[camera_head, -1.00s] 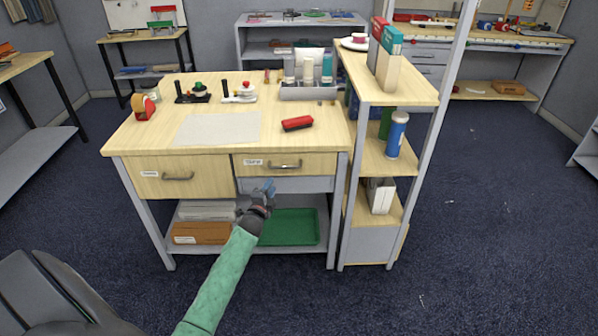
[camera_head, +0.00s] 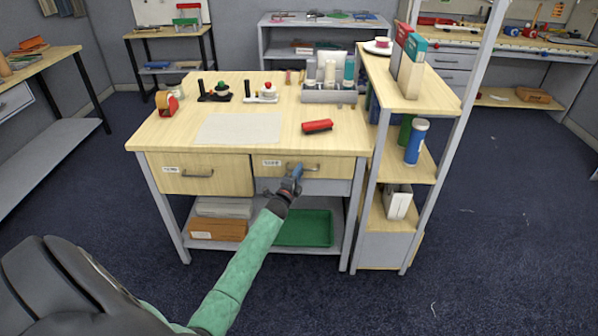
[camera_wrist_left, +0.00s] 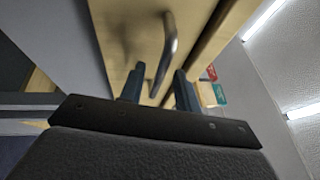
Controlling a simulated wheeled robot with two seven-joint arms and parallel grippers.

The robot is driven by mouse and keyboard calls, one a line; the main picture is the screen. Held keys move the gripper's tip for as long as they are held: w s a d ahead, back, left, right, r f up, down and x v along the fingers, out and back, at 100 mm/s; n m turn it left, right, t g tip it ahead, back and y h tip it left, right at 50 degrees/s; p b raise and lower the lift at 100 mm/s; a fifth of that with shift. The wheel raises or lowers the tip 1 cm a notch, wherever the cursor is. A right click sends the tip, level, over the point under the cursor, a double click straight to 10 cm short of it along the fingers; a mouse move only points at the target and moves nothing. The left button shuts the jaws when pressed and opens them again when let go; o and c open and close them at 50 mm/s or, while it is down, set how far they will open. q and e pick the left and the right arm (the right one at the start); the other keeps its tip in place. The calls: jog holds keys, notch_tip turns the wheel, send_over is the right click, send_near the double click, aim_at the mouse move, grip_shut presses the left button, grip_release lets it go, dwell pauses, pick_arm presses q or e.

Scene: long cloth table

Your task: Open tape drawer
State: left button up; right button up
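The desk has two pale wooden drawers side by side under its top, the left drawer (camera_head: 225,181) and the right drawer (camera_head: 335,171). Each has a small label too small to read and a grey bar handle. My left gripper (camera_head: 297,171) is at the right drawer's handle (camera_head: 312,167). In the left wrist view, my left gripper (camera_wrist_left: 160,90) is open, and the handle (camera_wrist_left: 166,52) runs into the gap between its two fingers. I cannot tell whether they touch it. My right gripper is not in view.
On the desk top (camera_head: 180,135) are a red tape dispenser (camera_head: 166,103), a red stapler-like object (camera_head: 317,126) and a grey organizer (camera_head: 330,96). A shelf unit (camera_head: 440,88) stands close on the right. A green tray (camera_head: 303,228) is on the lower shelf.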

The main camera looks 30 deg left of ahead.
pick_arm(q)
jog(key=shift+w, duration=0.3)
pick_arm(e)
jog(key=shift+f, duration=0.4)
pick_arm(q)
jog(key=shift+c, duration=0.4)
grip_shut()
